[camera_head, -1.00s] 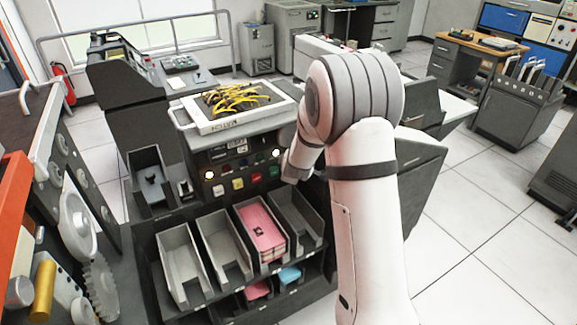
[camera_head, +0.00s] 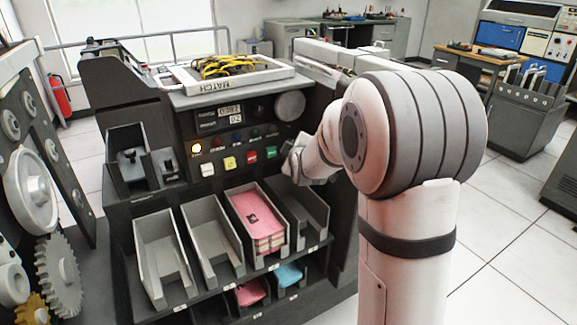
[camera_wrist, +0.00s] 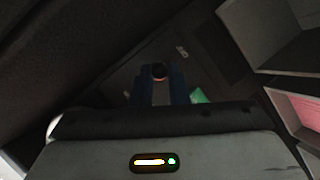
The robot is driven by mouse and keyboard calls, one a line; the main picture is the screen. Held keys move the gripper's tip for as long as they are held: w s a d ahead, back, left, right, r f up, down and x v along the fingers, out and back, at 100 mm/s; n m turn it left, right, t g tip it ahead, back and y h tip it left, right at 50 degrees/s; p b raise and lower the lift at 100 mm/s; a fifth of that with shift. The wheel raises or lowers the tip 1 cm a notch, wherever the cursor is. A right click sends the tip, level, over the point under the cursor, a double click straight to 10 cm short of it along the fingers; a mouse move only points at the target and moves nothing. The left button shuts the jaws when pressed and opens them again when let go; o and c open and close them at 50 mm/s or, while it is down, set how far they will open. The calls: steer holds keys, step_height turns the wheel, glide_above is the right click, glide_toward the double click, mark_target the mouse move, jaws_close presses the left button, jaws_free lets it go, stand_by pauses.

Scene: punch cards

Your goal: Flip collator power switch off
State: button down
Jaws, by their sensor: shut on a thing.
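The collator's dark front panel (camera_head: 225,122) carries small lamps and a row of coloured buttons. In the wrist view, the dark fingers of my gripper (camera_wrist: 160,83) are shut on a small black round-topped switch (camera_wrist: 158,71). The switch stands on a dark plate. A green button (camera_wrist: 198,96) shows just right of the fingers. The switch's on or off position cannot be told.
Card pockets stand below the panel, one with pink cards (camera_head: 258,222); blue cards (camera_head: 288,274) lie lower. A white tray (camera_head: 227,86) with yellow wires rests on top. A machine with gears (camera_head: 58,275) stands close at left. Open floor lies at right.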

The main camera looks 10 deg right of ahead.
steer(key=t+b, duration=0.1)
steer(key=b, duration=0.4)
steer(key=f+m+t+b, duration=0.1)
steer(key=t+b, duration=0.1)
steer(key=b, duration=0.3)
steer(key=shift+d+f, duration=0.2)
steer(key=shift+d, duration=0.05)
steer(key=shift+b, duration=0.6)
steer(key=shift+r+t+b, duration=0.3)
steer(key=shift+t+b, duration=0.05)
steer(key=shift+t, duration=0.05)
steer(key=c, duration=1.7)
jaws_free()
steer(key=shift+c, duration=0.2)
steer(key=shift+f, duration=0.1)
steer(key=s+p, duration=0.1)
steer(key=s, duration=0.6)
steer(key=shift+s+a, duration=0.2)
steer(key=shift+s, duration=0.15)
